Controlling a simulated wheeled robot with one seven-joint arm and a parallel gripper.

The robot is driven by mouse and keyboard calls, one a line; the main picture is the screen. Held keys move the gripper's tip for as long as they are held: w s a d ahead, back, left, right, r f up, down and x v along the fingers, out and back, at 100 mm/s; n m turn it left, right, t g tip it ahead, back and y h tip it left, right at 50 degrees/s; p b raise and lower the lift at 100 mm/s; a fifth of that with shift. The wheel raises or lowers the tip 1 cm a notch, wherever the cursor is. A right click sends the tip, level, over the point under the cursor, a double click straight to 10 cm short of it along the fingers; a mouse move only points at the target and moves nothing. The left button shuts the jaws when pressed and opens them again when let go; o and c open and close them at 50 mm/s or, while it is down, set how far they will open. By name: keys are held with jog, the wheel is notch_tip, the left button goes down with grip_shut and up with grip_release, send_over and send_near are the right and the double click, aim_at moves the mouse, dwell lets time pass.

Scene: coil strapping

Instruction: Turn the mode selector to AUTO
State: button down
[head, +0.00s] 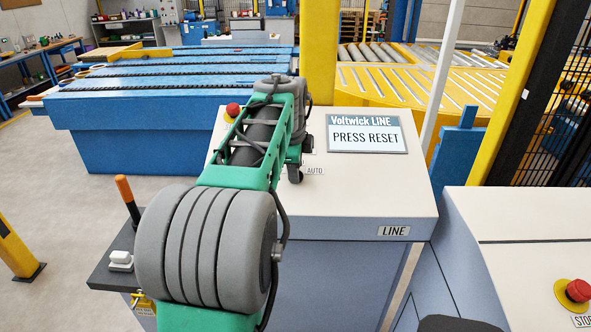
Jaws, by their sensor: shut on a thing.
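The light-topped LINE console (400,186) stands in the middle of the head view. My green and grey arm reaches over its left part. My gripper (295,174) is down at the console top, just left of the AUTO label (314,171), and is shut on the mode selector. The selector itself is hidden behind my arm and gripper, so I cannot tell which way it points. Any other mode labels are hidden too. The console screen (366,134) reads "Voltwick LINE" and "PRESS RESET".
A red mushroom button (233,109) sits at the console's back left. A second console (530,220) with a red stop button (578,290) stands at right. A yellow post (319,60) rises behind. An orange-handled lever (126,195) is at left.

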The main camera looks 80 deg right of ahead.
jog(key=m, duration=0.5)
jog(key=shift+m+b, duration=0.3)
jog(key=shift+b, duration=0.1)
jog(key=m, duration=0.4)
jog(key=shift+m+y, duration=0.3)
jog(key=shift+m, duration=0.1)
jog(key=c, duration=0.9)
grip_release()
jog(key=v, duration=0.8)
jog(key=shift+s, duration=0.15)
jog(key=shift+f, duration=0.1)
